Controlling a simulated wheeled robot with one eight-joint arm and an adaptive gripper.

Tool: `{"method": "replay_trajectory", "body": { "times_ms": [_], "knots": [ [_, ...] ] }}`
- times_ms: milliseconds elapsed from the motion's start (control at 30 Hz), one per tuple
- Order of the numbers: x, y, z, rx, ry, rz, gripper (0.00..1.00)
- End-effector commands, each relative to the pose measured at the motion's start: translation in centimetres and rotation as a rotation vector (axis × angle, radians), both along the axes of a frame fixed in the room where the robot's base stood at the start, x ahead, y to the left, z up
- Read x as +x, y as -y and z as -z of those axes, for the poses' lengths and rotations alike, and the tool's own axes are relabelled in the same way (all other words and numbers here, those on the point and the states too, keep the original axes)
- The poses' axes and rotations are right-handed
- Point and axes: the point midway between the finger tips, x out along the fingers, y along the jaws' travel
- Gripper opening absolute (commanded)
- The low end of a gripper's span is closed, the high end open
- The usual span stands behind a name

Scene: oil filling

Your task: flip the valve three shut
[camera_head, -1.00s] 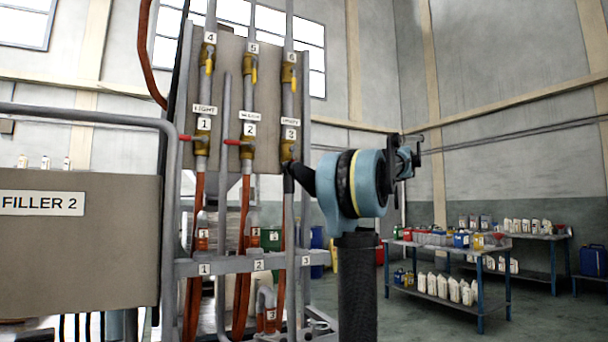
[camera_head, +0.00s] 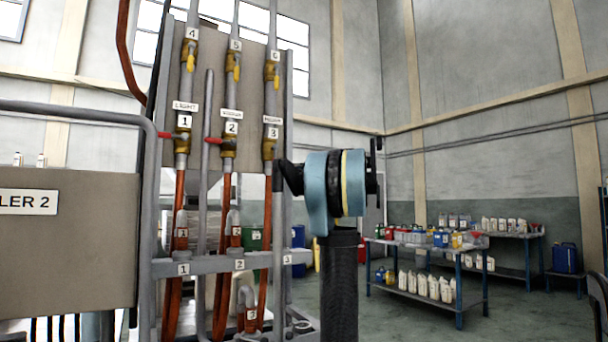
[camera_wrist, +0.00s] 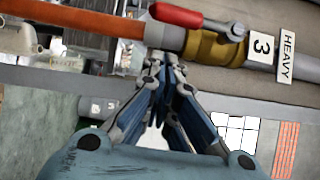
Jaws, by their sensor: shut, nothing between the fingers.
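Valve three has a brass body (camera_wrist: 207,48) on an orange and grey line, beside the white "3" label (camera_wrist: 262,45) and "HEAVY" label (camera_wrist: 287,55). Its red lever (camera_wrist: 178,15) lies roughly along the line in the wrist view, pivoting on the brass body. In the head view the valve (camera_head: 268,149) is the rightmost of the lower row, and its lever is not visible. My gripper (camera_wrist: 166,60) is shut and empty. Its tips are by the line below the lever in the wrist view; whether they touch anything is unclear. In the head view my wrist mostly hides the gripper.
Valve one's red lever (camera_head: 167,136) and valve two's red lever (camera_head: 213,141) point left, across their pipes. A grey rail (camera_head: 210,264) crosses below. The filler panel (camera_head: 70,240) stands left. A shelf of bottles (camera_head: 425,270) stands back right, with open floor before it.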

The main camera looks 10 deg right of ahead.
Motion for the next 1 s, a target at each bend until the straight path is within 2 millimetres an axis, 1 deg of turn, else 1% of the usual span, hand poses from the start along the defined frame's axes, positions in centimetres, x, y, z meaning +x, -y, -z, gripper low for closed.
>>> {"method": "replay_trajectory", "body": {
  "times_ms": [33,100,200,300,767,1000],
  "knots": [
    [-0.3,-0.9,0.0,0.0,0.0,-0.003,0.0],
    [-0.4,-1.7,-0.1,0.0,0.0,-0.001,0.0],
    [-0.4,-2.6,-0.1,0.0,0.0,-0.002,0.0],
    [-0.5,-3.0,-0.1,0.0,0.0,0.0,0.0],
    [-0.5,-3.2,-0.1,0.003,-0.001,0.0,0.0],
    [-0.7,-3.6,0.1,0.047,-0.015,0.0,0.0]
  ]
}}
